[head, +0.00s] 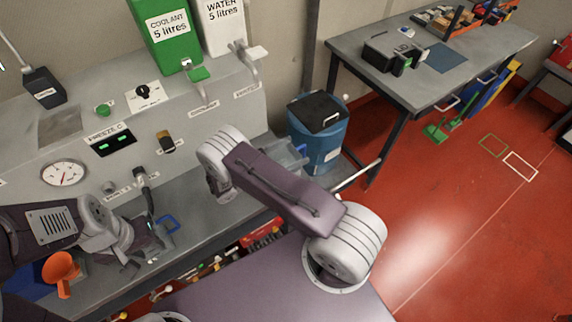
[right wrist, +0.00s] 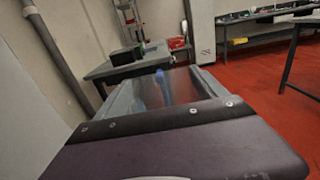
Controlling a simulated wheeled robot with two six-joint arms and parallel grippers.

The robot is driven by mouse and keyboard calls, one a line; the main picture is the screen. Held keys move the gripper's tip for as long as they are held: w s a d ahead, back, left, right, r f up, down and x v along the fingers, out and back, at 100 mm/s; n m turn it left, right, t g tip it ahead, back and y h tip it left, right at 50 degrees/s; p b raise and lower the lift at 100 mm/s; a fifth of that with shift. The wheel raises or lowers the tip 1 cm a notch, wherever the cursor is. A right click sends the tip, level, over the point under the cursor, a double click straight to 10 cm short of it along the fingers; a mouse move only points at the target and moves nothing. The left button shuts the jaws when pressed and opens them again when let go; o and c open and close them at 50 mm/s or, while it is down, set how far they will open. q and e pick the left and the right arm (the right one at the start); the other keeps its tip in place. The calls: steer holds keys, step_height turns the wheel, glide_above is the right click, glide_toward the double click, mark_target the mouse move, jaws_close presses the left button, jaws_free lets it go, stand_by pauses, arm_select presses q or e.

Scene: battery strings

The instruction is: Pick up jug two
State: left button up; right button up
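No jug clearly marked two can be made out. A clear, bluish vessel (head: 291,156) shows partly behind my right arm at the bench's right end; I cannot tell if it is a jug. In the right wrist view a see-through surface (right wrist: 168,90) between grey edges fills the middle; the finger state is unclear.
Green coolant (head: 172,35) and white water (head: 222,22) containers stand above taps (head: 245,60). An orange funnel (head: 62,270) is at lower left. A blue bin (head: 318,135) stands by the bench. A grey table (head: 440,70) is at upper right; red floor lies open.

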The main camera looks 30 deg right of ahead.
steer(key=c, duration=1.2)
steer(key=shift+o, duration=0.2)
steer(key=shift+r, duration=0.6)
steer(key=s+d+r+b, duration=0.1)
steer(key=s+d+r, duration=0.7)
steer(key=r, duration=0.1)
steer(key=shift+s+r+b, duration=0.2)
steer(key=shift+r+b, duration=0.15)
steer(key=shift+r, duration=0.05)
